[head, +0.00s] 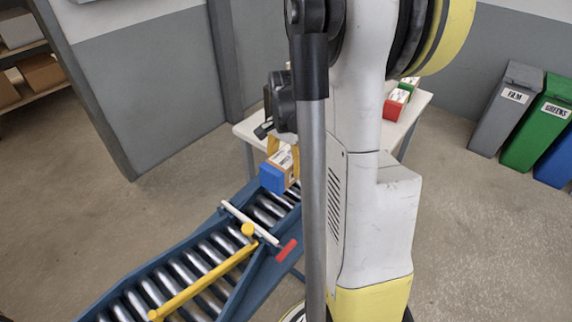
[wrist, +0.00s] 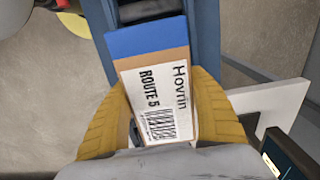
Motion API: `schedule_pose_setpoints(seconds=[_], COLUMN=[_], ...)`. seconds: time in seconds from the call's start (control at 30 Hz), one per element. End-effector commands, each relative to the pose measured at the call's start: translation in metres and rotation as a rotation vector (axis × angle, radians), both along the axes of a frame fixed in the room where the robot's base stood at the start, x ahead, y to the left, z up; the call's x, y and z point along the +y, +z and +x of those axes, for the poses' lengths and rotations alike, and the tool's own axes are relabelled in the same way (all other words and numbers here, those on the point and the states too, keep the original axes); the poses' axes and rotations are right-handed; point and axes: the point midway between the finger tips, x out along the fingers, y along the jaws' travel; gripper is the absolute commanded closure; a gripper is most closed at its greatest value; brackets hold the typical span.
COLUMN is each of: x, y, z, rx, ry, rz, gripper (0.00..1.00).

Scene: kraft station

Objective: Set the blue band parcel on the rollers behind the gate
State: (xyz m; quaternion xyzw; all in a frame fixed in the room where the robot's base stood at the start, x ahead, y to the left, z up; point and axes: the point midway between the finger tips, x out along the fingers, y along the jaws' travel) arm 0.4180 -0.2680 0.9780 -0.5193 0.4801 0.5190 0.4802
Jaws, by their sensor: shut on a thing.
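The blue band parcel (head: 272,179) is a brown box with a blue end and a white label. My gripper (head: 284,152) is shut on it, with yellow fingers on both sides. The wrist view shows the parcel (wrist: 150,70) between the fingers, its label reading "Hovrin" and "ROUTE 5". The parcel appears over or near the far end of the conveyor's rollers (head: 270,208); its height above them is unclear. A white bar with a red end (head: 260,228), perhaps the gate, crosses the conveyor. A yellow bar (head: 205,281) runs along the nearer rollers.
A white table (head: 248,134) stands behind the parcel, with red and green boxes (head: 397,101) on it. My arm hides part of the table and conveyor. Grey, green and blue bins stand at the right. A shelf with boxes is at the far left. Floor left of the conveyor is clear.

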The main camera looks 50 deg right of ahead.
Motion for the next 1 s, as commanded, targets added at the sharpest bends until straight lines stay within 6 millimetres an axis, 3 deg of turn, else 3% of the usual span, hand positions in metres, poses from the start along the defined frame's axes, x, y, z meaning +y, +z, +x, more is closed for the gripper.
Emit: schedule_pose_setpoints(seconds=[0.63, 1.0], x=[-0.004, -0.004], y=[-0.058, -0.065], z=[0.000, 0.000], rx=[0.000, 0.000], ry=[0.000, 0.000], rz=[0.000, 0.000], gripper=[0.78, 0.78])
